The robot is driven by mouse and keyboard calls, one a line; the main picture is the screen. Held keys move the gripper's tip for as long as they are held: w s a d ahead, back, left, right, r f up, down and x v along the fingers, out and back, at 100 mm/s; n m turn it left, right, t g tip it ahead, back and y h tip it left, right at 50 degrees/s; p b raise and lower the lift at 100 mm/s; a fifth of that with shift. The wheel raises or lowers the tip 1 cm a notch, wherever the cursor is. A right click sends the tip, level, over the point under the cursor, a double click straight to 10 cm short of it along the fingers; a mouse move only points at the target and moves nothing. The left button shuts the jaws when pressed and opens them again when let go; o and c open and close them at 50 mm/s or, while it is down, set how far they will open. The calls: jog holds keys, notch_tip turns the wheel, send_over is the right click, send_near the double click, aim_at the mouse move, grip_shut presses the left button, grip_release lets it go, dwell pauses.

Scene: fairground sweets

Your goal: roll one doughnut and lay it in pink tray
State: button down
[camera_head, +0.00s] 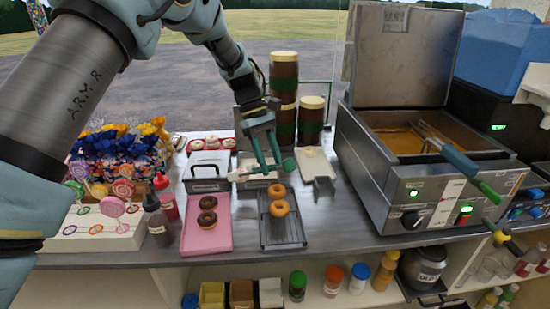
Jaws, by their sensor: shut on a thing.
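Two plain golden doughnuts (277,191) (279,208) lie on a dark rack (285,236) in the middle of the counter. Two chocolate-topped doughnuts (208,202) (207,219) lie in the pink tray (204,243) to its left. My gripper (270,169) is above and behind the rack, pointing down. The tool's other end is hard to make out, near a shallow pale tray (246,172). No doughnut shows between my fingers.
A fryer (410,200) with an open lid and a handled basket stands at the right. Bottles (157,221) and a lollipop stand (90,236) stand left of the pink tray. Stacked jars (284,95) stand behind.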

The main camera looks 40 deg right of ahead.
jog(key=s+a+n+h+b, duration=0.1)
jog(key=s+a+b, duration=0.4)
jog(key=a, duration=0.3)
jog(key=s+a+n+b, duration=0.1)
jog(key=s+a+b, duration=0.4)
jog(key=a, duration=0.4)
jog(key=shift+w+d+f+b, duration=0.15)
jog(key=shift+f+b, duration=0.3)
jog(key=shift+f, duration=0.85)
jog(key=shift+w+f+b, duration=0.1)
jog(key=shift+f+b, duration=0.3)
jog(key=shift+f, duration=0.85)
jog(key=c, duration=1.1)
grip_release()
jog(key=shift+o, duration=0.4)
